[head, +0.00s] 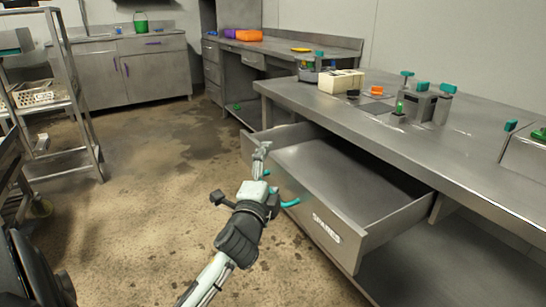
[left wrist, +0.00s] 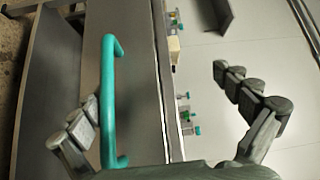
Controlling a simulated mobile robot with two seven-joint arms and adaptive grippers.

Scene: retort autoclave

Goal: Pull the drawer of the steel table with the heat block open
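The steel table (head: 455,163) fills the right of the head view. Its drawer (head: 330,180) stands pulled out, with an empty-looking tray inside and a lettered label on its front. The drawer's teal bar handle (left wrist: 108,100) shows in the left wrist view, and part of it shows in the head view (head: 290,203). My left gripper (head: 263,165) is at the drawer front by the handle. Its fingers (left wrist: 160,108) are spread wide, with the handle between them, close to the left finger in the picture. I cannot tell whether they touch. My right gripper is not in view.
On the tabletop stand a grey device with teal knobs (head: 420,105), a cream block (head: 341,81) and small orange and teal pieces. A wire rack cart (head: 70,100) is at left. A back counter (head: 150,70) lines the wall. The middle floor is clear.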

